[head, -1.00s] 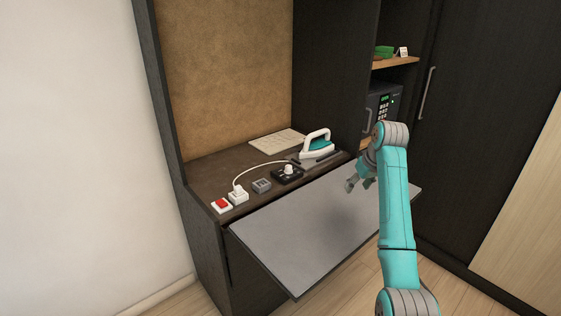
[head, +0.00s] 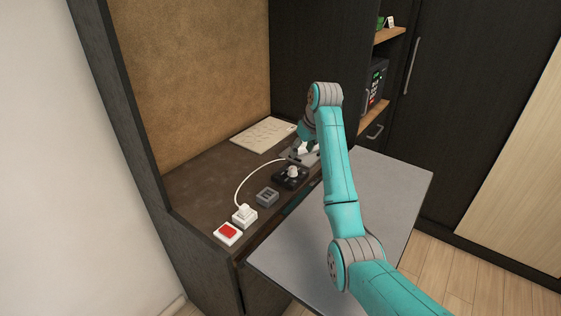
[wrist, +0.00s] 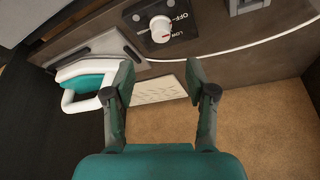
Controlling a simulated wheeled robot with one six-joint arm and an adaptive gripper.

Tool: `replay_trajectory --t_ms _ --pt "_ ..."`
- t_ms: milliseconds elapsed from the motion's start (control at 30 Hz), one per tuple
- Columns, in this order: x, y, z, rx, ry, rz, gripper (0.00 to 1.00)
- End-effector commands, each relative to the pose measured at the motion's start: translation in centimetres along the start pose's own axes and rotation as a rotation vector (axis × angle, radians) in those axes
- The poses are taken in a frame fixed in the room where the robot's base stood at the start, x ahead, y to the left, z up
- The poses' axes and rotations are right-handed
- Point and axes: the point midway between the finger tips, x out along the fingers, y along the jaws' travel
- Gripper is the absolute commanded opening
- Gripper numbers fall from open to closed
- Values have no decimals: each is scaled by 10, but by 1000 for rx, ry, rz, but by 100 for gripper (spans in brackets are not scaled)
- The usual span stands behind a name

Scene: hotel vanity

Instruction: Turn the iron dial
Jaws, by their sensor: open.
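The iron dial is a white round knob (head: 292,171) on a black control box (head: 282,184) on the vanity counter. In the wrist view the dial (wrist: 160,28) is at the top middle, with "OFF" and "LOW" printed on the box and a red mark on the knob. My gripper (wrist: 159,76) is open and empty, its two fingers spread apart. The dial appears beyond the fingertips, not between them. In the head view my gripper (head: 303,146) is over the counter, just behind the dial. The white and teal iron (wrist: 88,82) lies left of my fingers in the wrist view; my arm mostly hides it in the head view.
A grey socket block (head: 267,197), a white plug (head: 244,214) with a white cord and a red switch (head: 228,233) stand along the counter. A pale card (head: 264,134) lies at the back. The grey fold-out board (head: 385,190) is bare.

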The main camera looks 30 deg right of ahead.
Motion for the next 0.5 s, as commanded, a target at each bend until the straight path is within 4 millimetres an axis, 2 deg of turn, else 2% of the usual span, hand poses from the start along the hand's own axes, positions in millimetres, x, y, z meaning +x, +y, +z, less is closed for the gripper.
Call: replay_trajectory --t_ms 233,500 --pt "18 0 0 0 -2 -1 56" --pt "66 -1 1 0 -3 -2 56"
